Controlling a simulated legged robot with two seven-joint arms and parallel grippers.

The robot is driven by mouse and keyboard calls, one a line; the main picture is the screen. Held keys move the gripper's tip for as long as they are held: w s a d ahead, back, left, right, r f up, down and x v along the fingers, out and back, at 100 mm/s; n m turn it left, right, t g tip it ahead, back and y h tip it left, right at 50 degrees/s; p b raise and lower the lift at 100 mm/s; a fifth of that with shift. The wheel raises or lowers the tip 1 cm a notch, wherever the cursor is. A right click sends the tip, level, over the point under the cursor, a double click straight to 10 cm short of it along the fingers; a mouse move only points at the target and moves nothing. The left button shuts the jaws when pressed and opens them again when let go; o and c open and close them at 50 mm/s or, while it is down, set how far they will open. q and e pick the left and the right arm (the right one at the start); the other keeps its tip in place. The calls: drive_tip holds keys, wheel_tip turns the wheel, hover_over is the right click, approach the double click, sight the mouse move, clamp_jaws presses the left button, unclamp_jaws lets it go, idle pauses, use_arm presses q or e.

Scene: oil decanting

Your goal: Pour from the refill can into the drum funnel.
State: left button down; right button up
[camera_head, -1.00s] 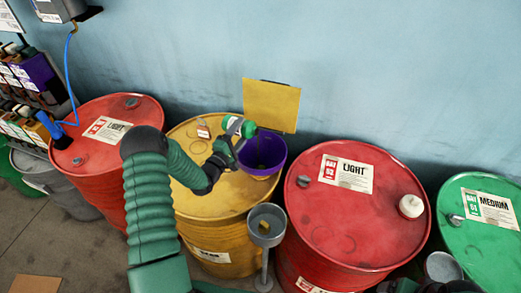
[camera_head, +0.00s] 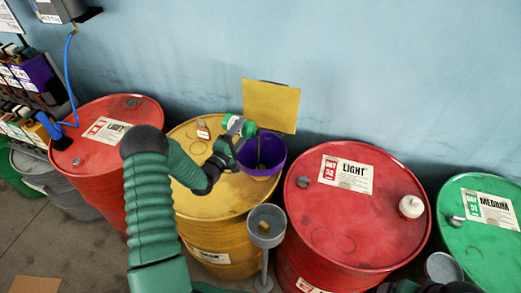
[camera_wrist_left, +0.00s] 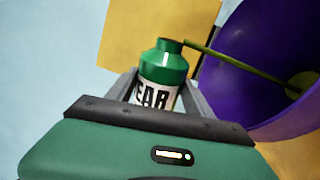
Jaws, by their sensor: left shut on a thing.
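The refill can (camera_head: 240,126) is green with a white label and is tilted over at the funnel's left side. My left gripper (camera_head: 231,139) is shut around it. In the left wrist view the can (camera_wrist_left: 163,67) sits between the two fingers, its label partly reading "EAR". A thin yellow-green oil stream (camera_wrist_left: 235,63) runs from its mouth into the purple funnel (camera_wrist_left: 235,95). The funnel (camera_head: 270,164) stands on the right part of the yellow drum's top (camera_head: 210,205). Dark parts at the bottom right edge of the head view may be my right gripper; its jaws cannot be made out.
Red drums stand left (camera_head: 95,170) and right (camera_head: 350,230) of the yellow one, with a green drum (camera_head: 490,250) far right. A grey cup-topped stand (camera_head: 266,225) is in front. A yellow panel (camera_head: 270,105) stands behind the funnel against the blue wall.

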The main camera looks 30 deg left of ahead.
use_arm(q)
drive_tip(key=shift+d+r+m+h+b, duration=0.15)
drive_tip(key=shift+r+m, duration=0.2)
drive_tip(key=shift+m, duration=0.3)
drive_tip(key=shift+r+m+h+b, duration=0.15)
drive_tip(key=shift+r+m, duration=0.15)
drive_tip(key=shift+m, duration=0.35)
idle(1.3)
drive_tip(key=shift+d+f+m+b, duration=0.2)
drive_tip(key=shift+f+m+b, duration=0.2)
drive_tip(key=shift+m+b, duration=0.5)
idle(0.5)
drive_tip(key=shift+d+r+m, duration=0.2)
drive_tip(key=shift+r+m, duration=0.1)
drive_tip(key=shift+m, duration=0.6)
drive_tip(key=shift+r, duration=0.1)
drive_tip(key=shift+d+f+m+h+b, duration=0.25)
drive_tip(key=shift+f+m+h+b, duration=0.15)
drive_tip(key=shift+m+b, duration=0.25)
drive_tip(key=shift+m, duration=0.25)
drive_tip(key=shift+d+b, duration=0.15)
drive_tip(key=shift+b, duration=0.15)
